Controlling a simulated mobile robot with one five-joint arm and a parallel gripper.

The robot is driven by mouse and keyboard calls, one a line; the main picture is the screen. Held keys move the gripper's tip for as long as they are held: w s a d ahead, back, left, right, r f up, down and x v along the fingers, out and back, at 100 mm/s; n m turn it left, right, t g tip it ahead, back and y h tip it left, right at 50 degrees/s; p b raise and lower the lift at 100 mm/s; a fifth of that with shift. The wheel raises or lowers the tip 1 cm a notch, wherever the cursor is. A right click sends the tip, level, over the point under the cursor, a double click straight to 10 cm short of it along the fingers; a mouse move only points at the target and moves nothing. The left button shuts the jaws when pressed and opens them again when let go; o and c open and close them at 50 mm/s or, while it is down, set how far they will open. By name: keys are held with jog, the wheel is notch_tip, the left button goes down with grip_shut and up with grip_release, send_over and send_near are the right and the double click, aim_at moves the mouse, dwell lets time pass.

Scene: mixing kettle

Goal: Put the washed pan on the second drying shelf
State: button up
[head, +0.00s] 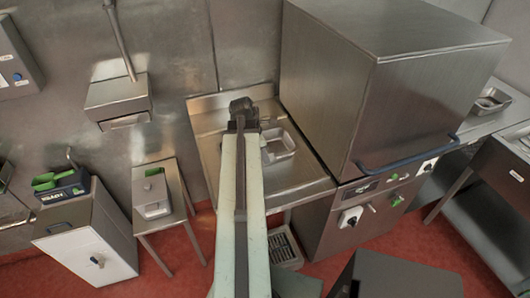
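My arm reaches up the middle of the picture, and my gripper (243,108) is at its far end, over the steel counter (213,118). Its fingers are small and dark, and I cannot see whether they are open or shut. A shallow rectangular steel pan (281,147) sits on the counter just right of my gripper, partly hidden by my arm. I cannot tell whether they touch. Another shallow steel pan (490,101) lies on the surface at the far right, beyond the big steel machine. I cannot make out a second drying shelf.
A large boxy steel machine (325,85) with a blue handle bar (408,157) stands right of the counter. Left are a small steel table (170,186) bearing a lidded steel container (152,196), and a white cabinet (85,240). Red floor (185,268) shows between them.

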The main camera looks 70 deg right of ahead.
jog(key=p+v, duration=0.9)
jog(key=v, duration=0.2)
jog(key=w+a+m+t, duration=0.2)
jog(key=w+a+m, duration=0.2)
jog(key=w+a, duration=2.2)
jog(key=w+a+m+y, duration=0.1)
jog(key=w+a, duration=0.3)
jog(key=a, duration=0.9)
jog(key=w+a+f+m+y, duration=0.1)
jog(key=w+a, duration=0.3)
jog(key=a, duration=1)
jog(key=shift+a+m+t, duration=0.2)
jog(key=shift+m+t, duration=0.1)
jog(key=shift+m, duration=0.6)
